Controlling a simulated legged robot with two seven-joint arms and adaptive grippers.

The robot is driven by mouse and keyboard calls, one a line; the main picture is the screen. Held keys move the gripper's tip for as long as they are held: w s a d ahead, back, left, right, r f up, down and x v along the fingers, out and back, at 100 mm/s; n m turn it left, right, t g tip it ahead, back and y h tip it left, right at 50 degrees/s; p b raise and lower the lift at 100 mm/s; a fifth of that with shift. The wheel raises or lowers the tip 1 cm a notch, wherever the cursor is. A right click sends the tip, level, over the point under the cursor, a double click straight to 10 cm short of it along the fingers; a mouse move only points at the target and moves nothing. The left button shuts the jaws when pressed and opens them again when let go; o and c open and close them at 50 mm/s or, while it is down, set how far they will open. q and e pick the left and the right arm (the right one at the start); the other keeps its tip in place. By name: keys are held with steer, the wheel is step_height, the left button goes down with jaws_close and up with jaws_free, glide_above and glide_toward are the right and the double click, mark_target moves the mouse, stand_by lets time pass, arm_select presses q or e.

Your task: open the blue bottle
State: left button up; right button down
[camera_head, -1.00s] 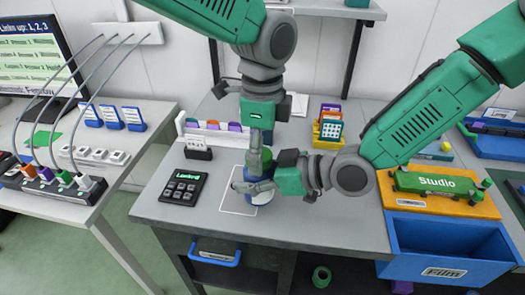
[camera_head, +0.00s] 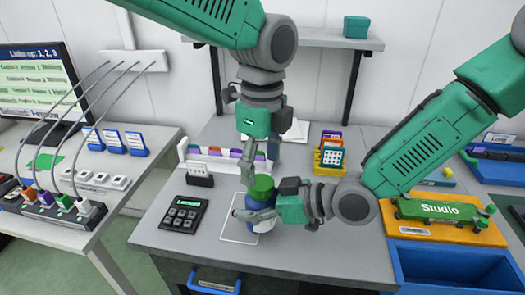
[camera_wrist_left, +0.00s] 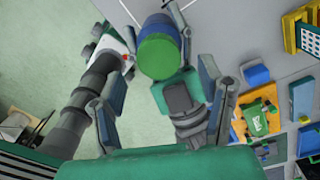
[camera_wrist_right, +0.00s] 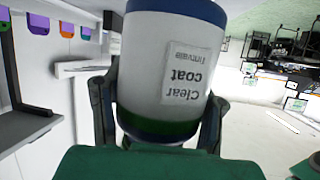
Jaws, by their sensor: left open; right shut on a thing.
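The bottle (camera_head: 262,222) has a blue and white body and a green cap (camera_head: 262,184). It stands upright at the white outlined square (camera_head: 230,237). My right gripper (camera_head: 258,212) is shut on the bottle's body from the right. In the right wrist view the bottle's "Clear coat" label (camera_wrist_right: 185,78) shows upside down between the fingers. My left gripper (camera_head: 259,163) is open and empty, pointing down just above the cap. In the left wrist view the cap (camera_wrist_left: 160,56) sits on the bottle, beyond the open fingers (camera_wrist_left: 165,100).
A dark keypad (camera_head: 183,214) lies left of the bottle. A rack of coloured cards (camera_head: 222,157) and a yellow card holder (camera_head: 330,155) stand behind. The green "Studio" piece (camera_head: 440,209) and a blue bin (camera_head: 450,265) are at right. The front table surface is mostly clear.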

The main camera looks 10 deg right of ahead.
mark_target(262, 182)
arm_select(q)
steer(key=shift+s+f, duration=0.1)
steer(key=shift+f, duration=2.05)
steer(key=c, duration=1.2)
steer(key=shift+n, duration=1.7)
steer(key=shift+c, duration=0.2)
steer(key=o, duration=1.3)
steer(key=shift+r, duration=0.1)
